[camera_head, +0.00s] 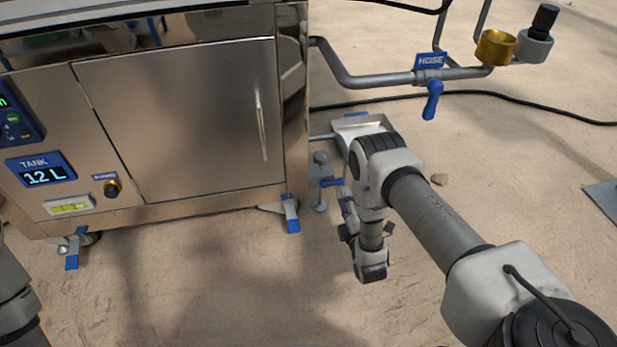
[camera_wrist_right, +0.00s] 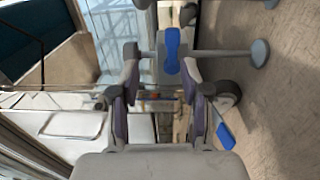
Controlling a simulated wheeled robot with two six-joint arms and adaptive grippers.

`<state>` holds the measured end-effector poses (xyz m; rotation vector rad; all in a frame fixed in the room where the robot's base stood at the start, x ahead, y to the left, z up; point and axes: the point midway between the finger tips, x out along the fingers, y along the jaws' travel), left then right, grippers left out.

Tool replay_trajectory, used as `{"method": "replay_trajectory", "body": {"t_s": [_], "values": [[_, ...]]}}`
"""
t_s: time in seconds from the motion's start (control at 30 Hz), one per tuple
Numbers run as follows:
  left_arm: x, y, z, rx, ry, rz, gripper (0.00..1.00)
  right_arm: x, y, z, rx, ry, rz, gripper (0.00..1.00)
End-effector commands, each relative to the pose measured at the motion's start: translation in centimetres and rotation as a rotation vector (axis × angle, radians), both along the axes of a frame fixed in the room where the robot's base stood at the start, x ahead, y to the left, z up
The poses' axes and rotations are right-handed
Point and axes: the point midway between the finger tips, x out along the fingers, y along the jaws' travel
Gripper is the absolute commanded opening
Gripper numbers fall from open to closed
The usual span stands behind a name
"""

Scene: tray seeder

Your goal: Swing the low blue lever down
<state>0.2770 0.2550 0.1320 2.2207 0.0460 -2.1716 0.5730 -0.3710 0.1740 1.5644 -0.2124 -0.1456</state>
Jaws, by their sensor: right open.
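The low blue lever (camera_head: 331,183) sits on a small grey valve beside the machine's lower right corner, partly hidden by my right arm in the head view. In the right wrist view the lever (camera_wrist_right: 173,50) shows between and just beyond my fingertips, nearer the right finger. My right gripper (camera_head: 347,213) is low beside the machine, mostly hidden by its own wrist. In the wrist view the right gripper (camera_wrist_right: 160,62) is open with nothing held. I cannot tell whether a finger touches the lever. My left gripper is out of the picture.
The steel machine (camera_head: 185,125) fills the left, with blue-pedalled casters (camera_head: 291,215) below. A higher HOSE valve with a blue handle (camera_head: 432,100) is on the pipe. A grey tray (camera_head: 362,124) lies behind my wrist. Sandy floor is open in front.

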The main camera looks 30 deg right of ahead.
Motion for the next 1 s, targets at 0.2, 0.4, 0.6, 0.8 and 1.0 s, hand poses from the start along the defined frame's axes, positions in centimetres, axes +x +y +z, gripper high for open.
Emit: {"method": "replay_trajectory", "body": {"t_s": [0.2, 0.4, 0.6, 0.8, 1.0], "values": [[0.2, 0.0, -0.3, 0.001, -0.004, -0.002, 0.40, -0.9, -0.6, -1.7, 0.002, 0.041, -0.009, 0.47], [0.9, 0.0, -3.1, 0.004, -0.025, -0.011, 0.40, 2.6, -1.4, -2.1, 0.002, 0.039, -0.008, 0.47], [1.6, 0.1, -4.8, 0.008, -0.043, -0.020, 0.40, 5.5, -2.2, -1.8, 0.003, 0.041, -0.009, 0.47], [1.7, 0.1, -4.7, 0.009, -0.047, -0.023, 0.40, 6.0, -2.2, -1.4, 0.003, 0.043, -0.008, 0.47], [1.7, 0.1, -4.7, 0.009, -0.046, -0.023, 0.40, 6.0, -2.2, -1.4, 0.003, 0.043, -0.008, 0.04]]}}
